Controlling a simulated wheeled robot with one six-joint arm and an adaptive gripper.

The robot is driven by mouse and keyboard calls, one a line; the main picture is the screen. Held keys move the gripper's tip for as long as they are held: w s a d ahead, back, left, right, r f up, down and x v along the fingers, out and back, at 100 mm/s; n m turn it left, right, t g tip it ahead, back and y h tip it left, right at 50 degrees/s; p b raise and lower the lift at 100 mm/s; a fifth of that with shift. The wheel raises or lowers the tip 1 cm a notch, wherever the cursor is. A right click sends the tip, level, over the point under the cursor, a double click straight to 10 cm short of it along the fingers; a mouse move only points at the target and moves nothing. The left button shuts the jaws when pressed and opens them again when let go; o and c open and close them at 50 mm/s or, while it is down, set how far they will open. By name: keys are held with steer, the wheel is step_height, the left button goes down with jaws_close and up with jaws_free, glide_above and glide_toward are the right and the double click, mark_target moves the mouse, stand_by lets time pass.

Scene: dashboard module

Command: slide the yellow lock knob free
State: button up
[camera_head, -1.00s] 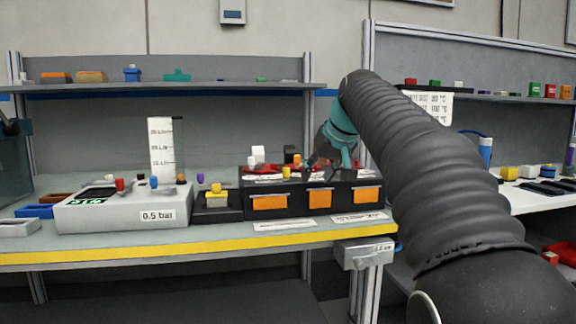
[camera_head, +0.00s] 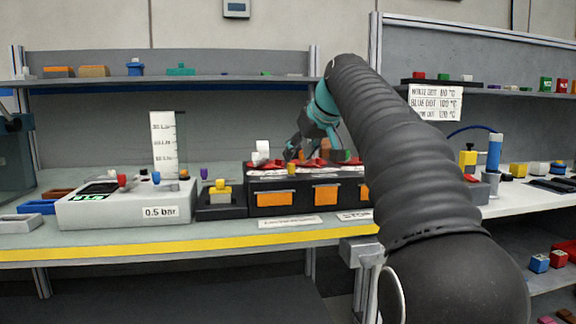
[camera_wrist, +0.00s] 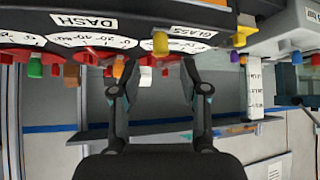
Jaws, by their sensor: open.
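The black dashboard module (camera_head: 333,209) stands on the bench, with orange panels on its front. A yellow knob (camera_head: 291,169) stands at its top front edge, left of the middle. In the wrist view, which looks upside down, a yellow knob (camera_wrist: 160,42) sits beside the white "GLASS" label, between the lines of my two fingers. I cannot tell whether it is locked. My gripper (camera_head: 292,150) is open above the module's left part, apart from the knob as far as I can see. In the wrist view its fingers (camera_wrist: 158,72) are spread with nothing gripped.
White and red parts (camera_head: 261,152) crowd the module's top near my gripper. Left of the module stand a black base with a yellow block (camera_head: 220,187) and a grey "0.5 bar" box (camera_head: 122,209). A shelf (camera_head: 200,81) runs behind; the bench's yellow front edge is clear.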

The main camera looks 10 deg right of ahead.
mark_target(291, 164)
steer(key=x, duration=0.5)
steer(key=shift+w+a+f, duration=0.1)
steer(key=shift+w+f, duration=0.1)
steer(key=shift+f, duration=0.05)
jaws_close()
